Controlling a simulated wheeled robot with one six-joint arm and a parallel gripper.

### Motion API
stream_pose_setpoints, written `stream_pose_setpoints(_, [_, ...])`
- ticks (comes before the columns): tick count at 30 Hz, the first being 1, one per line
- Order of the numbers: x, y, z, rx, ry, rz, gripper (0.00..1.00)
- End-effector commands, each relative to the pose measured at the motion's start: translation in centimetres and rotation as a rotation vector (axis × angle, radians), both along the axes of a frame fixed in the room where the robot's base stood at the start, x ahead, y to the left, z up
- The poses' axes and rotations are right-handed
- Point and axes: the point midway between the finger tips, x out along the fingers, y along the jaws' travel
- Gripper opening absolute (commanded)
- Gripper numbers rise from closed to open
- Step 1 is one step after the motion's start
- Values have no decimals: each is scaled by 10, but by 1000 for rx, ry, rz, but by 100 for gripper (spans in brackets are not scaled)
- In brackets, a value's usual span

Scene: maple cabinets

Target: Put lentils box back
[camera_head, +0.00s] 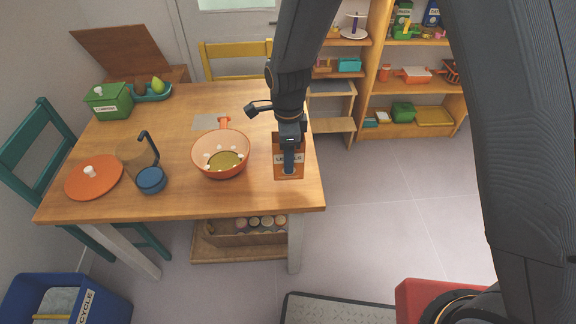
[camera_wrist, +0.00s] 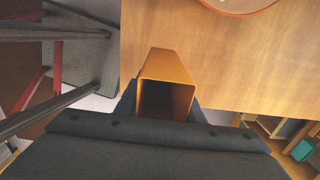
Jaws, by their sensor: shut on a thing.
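An orange-brown box (camera_head: 279,172) with a pale label is at the right edge of the wooden table; the label is too small to read for certain. My gripper (camera_head: 290,157) is shut on it from above, covering part of its front. In the wrist view the box (camera_wrist: 168,64) is between my fingers, with its dark opening facing the camera. Whether its base touches the table I cannot tell. Shelves (camera_head: 365,92) with goods stand behind, to the right of the table.
The table (camera_head: 180,195) holds an orange pan (camera_head: 221,167), a green canister (camera_head: 108,103), a blue ladle cup (camera_head: 151,180) and an orange lid (camera_head: 94,178). A yellow chair (camera_head: 237,47) stands behind. The floor (camera_head: 390,200) right of the table is clear.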

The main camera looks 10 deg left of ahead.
Motion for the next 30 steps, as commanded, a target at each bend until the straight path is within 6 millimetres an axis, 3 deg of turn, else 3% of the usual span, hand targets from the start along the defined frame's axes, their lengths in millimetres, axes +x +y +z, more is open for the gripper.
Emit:
stream_pose_setpoints(9, [-1,-1,-36,-1,2,0,10])
stream_pose_setpoints(23, [0,-1,-44,0,1,0,10])
stream_pose_setpoints(24, [0,0,-43,0,1,0,42])
stream_pose_setpoints(26, [0,0,-43,0,1,0,52])
stream_pose_setpoints(30, [0,0,-43,0,1,0,54])
